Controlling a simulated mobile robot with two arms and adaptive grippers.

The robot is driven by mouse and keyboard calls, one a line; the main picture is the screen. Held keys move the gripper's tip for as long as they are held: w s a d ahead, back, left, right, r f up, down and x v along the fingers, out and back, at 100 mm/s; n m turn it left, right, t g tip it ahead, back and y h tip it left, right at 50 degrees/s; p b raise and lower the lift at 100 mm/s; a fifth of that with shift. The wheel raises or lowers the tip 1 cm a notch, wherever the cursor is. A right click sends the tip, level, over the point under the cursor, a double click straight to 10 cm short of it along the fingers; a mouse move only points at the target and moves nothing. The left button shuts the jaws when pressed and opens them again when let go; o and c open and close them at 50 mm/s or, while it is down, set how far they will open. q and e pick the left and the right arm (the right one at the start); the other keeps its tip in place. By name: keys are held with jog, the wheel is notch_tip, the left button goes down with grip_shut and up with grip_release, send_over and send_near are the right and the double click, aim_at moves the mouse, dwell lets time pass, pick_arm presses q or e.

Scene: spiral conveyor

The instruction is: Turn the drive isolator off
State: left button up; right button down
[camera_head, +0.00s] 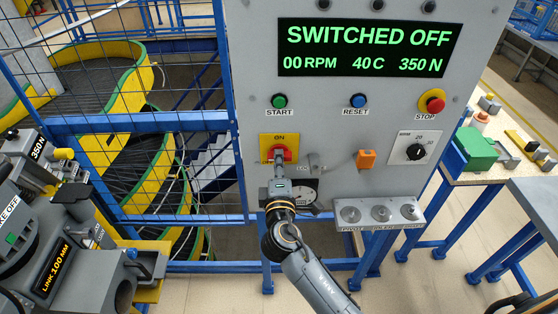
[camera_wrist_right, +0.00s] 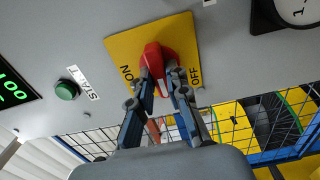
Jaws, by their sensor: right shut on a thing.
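The drive isolator is a red rotary handle (camera_head: 289,155) on a yellow plate (camera_head: 266,140) on the grey control panel. In the right wrist view the red handle (camera_wrist_right: 154,57) shows on the plate (camera_wrist_right: 120,48), with ON printed at its left and OFF at its right. My right gripper (camera_head: 279,162) is at the handle. In the right wrist view its two fingers (camera_wrist_right: 164,95) sit either side of the handle, shut on it. The handle's exact angle is hard to tell. My left gripper is not in view.
The panel display (camera_head: 368,50) reads SWITCHED OFF, 00 RPM. A green START button (camera_head: 279,101), blue RESET button (camera_head: 358,101), red STOP button (camera_head: 432,101), orange part (camera_head: 366,159) and black dial (camera_head: 414,152) are nearby. A small shelf (camera_head: 378,226) projects below.

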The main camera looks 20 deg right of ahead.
dwell(0.4)
jog(key=c, duration=1.3)
grip_release()
jog(key=v, duration=1.2)
jog(key=s+f+m+g+y+b, duration=0.1)
jog(key=s+f+g, duration=0.2)
jog(key=f, duration=0.9)
jog(key=s+f+g+y, duration=0.2)
jog(key=f, duration=1.1)
jog(key=s+f+m+g+y+b, duration=0.1)
jog(key=s+f+g, duration=0.2)
jog(key=f, duration=0.9)
jog(key=s+d+f+m+g, duration=0.2)
jog(key=s+d+f+m, duration=0.1)
jog(key=s+f, duration=0.5)
jog(key=s+d+f+m+g+b, duration=0.1)
jog(key=s+d+f+m+g, duration=0.2)
jog(key=s+f, duration=0.5)
jog(key=s+d+f+m+g+y+b, duration=0.1)
jog(key=s+d+f+m+g, duration=0.2)
jog(key=s+f, duration=0.5)
jog(key=s+d+m, duration=0.1)
jog(key=s, duration=0.6)
